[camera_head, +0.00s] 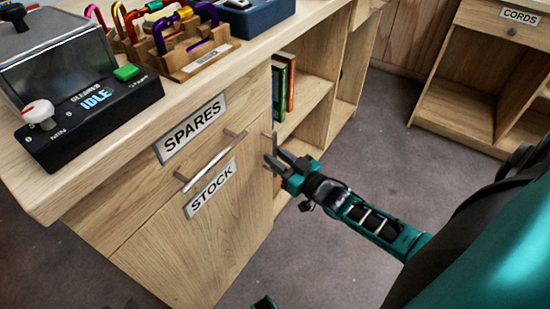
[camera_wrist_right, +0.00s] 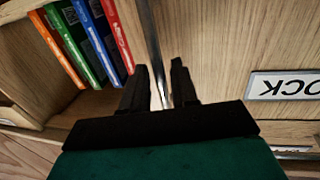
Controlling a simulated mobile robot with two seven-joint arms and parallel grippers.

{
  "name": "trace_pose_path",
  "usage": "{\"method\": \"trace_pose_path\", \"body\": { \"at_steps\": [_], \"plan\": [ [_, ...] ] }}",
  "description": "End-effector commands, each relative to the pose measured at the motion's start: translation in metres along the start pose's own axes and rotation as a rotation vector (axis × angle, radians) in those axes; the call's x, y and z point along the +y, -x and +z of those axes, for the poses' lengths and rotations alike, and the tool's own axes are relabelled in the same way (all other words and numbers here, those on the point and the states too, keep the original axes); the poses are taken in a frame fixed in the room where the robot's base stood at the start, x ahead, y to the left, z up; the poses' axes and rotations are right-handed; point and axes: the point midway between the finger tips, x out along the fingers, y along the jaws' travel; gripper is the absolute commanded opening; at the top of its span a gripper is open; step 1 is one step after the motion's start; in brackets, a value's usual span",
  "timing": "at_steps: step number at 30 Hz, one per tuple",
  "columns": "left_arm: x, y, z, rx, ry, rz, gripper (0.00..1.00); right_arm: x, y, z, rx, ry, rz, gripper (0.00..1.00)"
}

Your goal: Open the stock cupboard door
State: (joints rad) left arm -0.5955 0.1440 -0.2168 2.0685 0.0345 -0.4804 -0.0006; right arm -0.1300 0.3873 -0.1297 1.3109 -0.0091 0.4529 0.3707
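The stock cupboard door (camera_head: 215,240) is the wooden panel under the drawer, with a STOCK label (camera_head: 210,188); it looks shut, flush with the cabinet front. The label also shows upside down in the right wrist view (camera_wrist_right: 284,85). My right gripper (camera_head: 271,153) is at the door's right edge with its fingers apart. In the right wrist view, a thin metal bar handle (camera_wrist_right: 152,40) runs down between the two fingertips (camera_wrist_right: 161,82); I cannot tell whether either finger touches it.
The SPARES drawer (camera_head: 160,180) above has a bar handle (camera_head: 210,163). An open shelf with books (camera_head: 285,82) is right of the door. The counter holds a cleaner unit (camera_head: 90,110) and a carabiner rack (camera_head: 185,55). Grey floor (camera_head: 300,250) is free in front; a CORDS cabinet (camera_head: 455,110) stands across.

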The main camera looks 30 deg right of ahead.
Motion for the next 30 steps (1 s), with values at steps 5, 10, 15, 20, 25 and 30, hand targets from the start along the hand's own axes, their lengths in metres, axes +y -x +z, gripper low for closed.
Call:
{"method": "trace_pose_path", "body": {
  "at_steps": [5, 10, 15, 20, 25, 30],
  "plan": [
    [0.0003, -0.0010, 0.0009, 0.000, 0.000, 0.001, 0.43, -0.0002, -0.0100, 0.0006, -0.002, -0.001, 0.000, 0.29],
    [0.0003, -0.0006, -0.0006, 0.001, 0.000, 0.002, 0.43, -0.0003, -0.0108, 0.0002, -0.002, -0.001, 0.000, 0.29],
    [-0.0001, -0.0011, -0.0024, 0.004, -0.002, 0.001, 0.43, -0.0003, -0.0106, 0.0001, -0.001, 0.000, 0.000, 0.21],
    [-0.0012, -0.0017, -0.0042, 0.008, -0.007, 0.001, 0.43, -0.0003, -0.0105, 0.0000, -0.001, 0.000, 0.000, 0.06],
    [-0.0017, -0.0016, -0.0042, 0.008, -0.009, 0.001, 0.43, -0.0003, -0.0104, 0.0000, -0.001, 0.000, 0.000, 0.00],
    [-0.0019, -0.0015, -0.0041, 0.008, -0.010, 0.001, 0.43, -0.0003, -0.0104, -0.0001, -0.001, 0.000, 0.000, 0.00]
  ]
}}
